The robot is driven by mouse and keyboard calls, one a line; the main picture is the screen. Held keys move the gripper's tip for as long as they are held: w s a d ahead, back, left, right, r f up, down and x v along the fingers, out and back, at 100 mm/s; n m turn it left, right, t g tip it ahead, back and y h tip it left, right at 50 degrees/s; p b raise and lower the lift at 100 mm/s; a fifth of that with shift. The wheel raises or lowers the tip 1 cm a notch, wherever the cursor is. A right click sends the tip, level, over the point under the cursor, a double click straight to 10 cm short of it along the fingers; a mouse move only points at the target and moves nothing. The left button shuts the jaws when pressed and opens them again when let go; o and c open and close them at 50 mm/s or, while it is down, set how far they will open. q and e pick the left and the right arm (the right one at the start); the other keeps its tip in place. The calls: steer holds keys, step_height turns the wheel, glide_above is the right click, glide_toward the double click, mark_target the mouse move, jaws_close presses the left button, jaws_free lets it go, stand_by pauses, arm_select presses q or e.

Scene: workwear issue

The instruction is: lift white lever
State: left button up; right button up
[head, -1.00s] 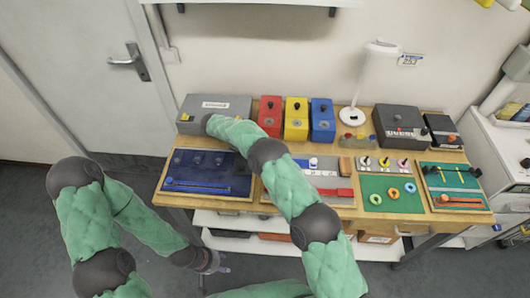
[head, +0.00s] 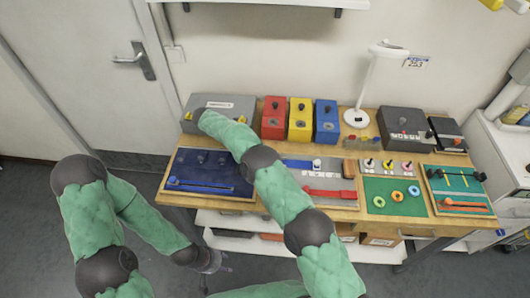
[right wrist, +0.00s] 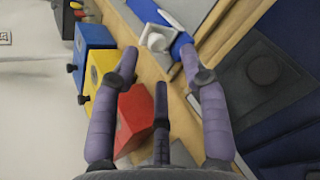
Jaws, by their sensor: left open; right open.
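The white lever (head: 317,163) shows in the head view as a small white knob on the grey panel (head: 330,179), beside a blue strip. In the right wrist view a white square block with a white stick (right wrist: 157,39), apparently this lever, lies beyond my fingertips against a blue strip. My right gripper (right wrist: 160,64) is open with nothing between its fingers, apart from the white block. In the head view my right forearm hides that gripper. My left gripper (head: 214,262) is low in front of the table, open and empty.
Red (head: 274,118), yellow (head: 300,120) and blue (head: 326,122) boxes stand behind the grey panel. A dark blue panel (head: 205,186) lies left of it, a green panel with rings (head: 380,205) right of it. A lamp (head: 357,117) stands at the back.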

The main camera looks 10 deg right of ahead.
steer(key=shift+v, duration=1.55)
